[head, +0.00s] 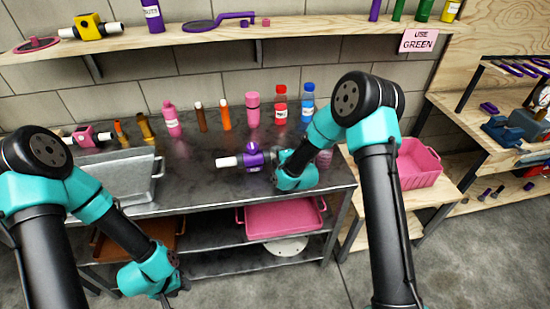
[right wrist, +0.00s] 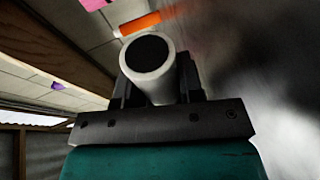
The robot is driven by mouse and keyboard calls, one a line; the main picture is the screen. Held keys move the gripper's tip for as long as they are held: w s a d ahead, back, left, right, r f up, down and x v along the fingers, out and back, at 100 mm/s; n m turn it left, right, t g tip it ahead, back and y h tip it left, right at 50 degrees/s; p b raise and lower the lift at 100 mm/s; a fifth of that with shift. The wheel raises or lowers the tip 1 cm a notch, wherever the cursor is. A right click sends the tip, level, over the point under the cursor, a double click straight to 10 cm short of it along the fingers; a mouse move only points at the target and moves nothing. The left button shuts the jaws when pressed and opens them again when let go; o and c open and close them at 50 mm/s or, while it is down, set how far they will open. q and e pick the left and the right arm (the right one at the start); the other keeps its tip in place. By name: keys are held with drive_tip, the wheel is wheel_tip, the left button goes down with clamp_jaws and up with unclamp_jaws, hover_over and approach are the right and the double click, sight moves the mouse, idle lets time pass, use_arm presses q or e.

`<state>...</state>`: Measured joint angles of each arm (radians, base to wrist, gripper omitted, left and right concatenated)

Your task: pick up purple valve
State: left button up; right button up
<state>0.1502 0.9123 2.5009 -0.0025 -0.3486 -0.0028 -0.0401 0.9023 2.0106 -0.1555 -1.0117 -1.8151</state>
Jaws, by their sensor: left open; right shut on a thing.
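The purple valve (head: 254,159) with its white pipe end (head: 228,162) is over the right part of the dark metal workbench (head: 200,180). My right gripper (head: 274,159) is shut on the valve from its right side. In the right wrist view a white pipe end (right wrist: 147,66) with a dark opening sits between the fingers of my right gripper (right wrist: 158,82). I cannot tell whether the valve touches the bench top. My left gripper (head: 178,285) is open and empty, low in front of the bench; its fingers are mostly hidden.
Several bottles, including a pink one (head: 253,109) and a blue-capped one (head: 308,103), stand behind the valve. A grey metal tray (head: 122,180) and a pink valve (head: 86,137) are at left. A pink bin (head: 418,163) stands right. A wooden shelf (head: 300,28) runs above.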

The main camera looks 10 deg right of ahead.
wheel_tip(320, 180, up, 2)
drive_tip(key=shift+s+r, duration=0.1)
drive_tip(key=shift+r, duration=0.1)
drive_tip(key=s+a+r, duration=0.1)
drive_tip(key=s+a, duration=0.2)
drive_tip(key=s, duration=1.2)
drive_tip(key=shift+s+a, duration=0.2)
drive_tip(key=shift+a, duration=0.2)
drive_tip(key=shift+w+r, duration=0.1)
drive_tip(key=shift+w+d, duration=0.65)
drive_tip(key=shift+w, duration=1.9)
drive_tip(key=shift+w+d, duration=0.65)
drive_tip(key=shift+w, duration=1.95)
drive_tip(key=shift+w+d, duration=0.65)
drive_tip(key=shift+w, duration=1.9)
drive_tip(key=shift+f, duration=2.45)
